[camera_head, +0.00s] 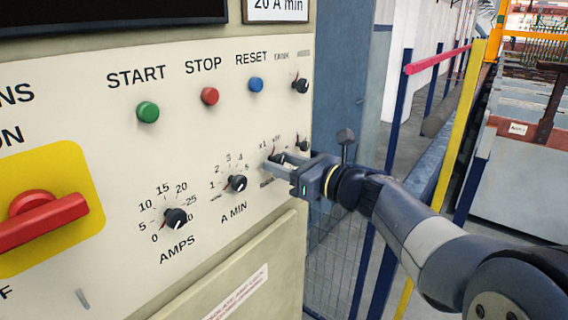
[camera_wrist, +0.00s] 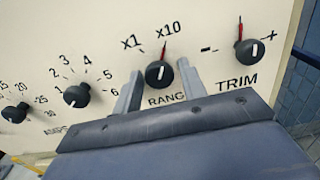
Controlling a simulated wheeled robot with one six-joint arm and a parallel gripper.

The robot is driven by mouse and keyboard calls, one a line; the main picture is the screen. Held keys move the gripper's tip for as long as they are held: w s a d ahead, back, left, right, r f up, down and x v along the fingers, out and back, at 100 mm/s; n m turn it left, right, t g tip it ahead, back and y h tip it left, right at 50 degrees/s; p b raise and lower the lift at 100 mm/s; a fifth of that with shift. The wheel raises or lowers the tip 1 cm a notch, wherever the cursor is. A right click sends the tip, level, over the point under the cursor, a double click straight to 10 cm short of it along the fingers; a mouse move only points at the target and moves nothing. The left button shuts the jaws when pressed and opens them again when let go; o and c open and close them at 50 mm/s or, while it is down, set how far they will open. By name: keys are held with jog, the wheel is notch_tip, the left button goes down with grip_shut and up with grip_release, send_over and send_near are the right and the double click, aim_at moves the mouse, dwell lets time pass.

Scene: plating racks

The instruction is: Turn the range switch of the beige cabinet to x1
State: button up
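The beige cabinet (camera_head: 120,120) fills the left of the head view. Its range switch is a small black knob (camera_wrist: 158,74), labelled RANGE, with x1 at upper left and x10 above. The red pointer (camera_wrist: 163,50) at the knob points up at the x10 side. My gripper (camera_wrist: 159,82) is in front of the panel, with one grey finger on each side of the knob and visible gaps to both. In the head view my gripper (camera_head: 275,168) hides part of the knob.
The A MIN knob (camera_wrist: 77,96) is left of the range switch and the TRIM knob (camera_wrist: 249,50) is right of it. Start (camera_head: 148,112), stop (camera_head: 209,96) and reset (camera_head: 256,84) buttons are above. A red main switch (camera_head: 40,215) is at far left.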

jog(key=c, duration=0.7)
jog(key=shift+b, duration=0.35)
jog(key=shift+n+b, duration=5.9)
jog(key=shift+b, duration=0.6)
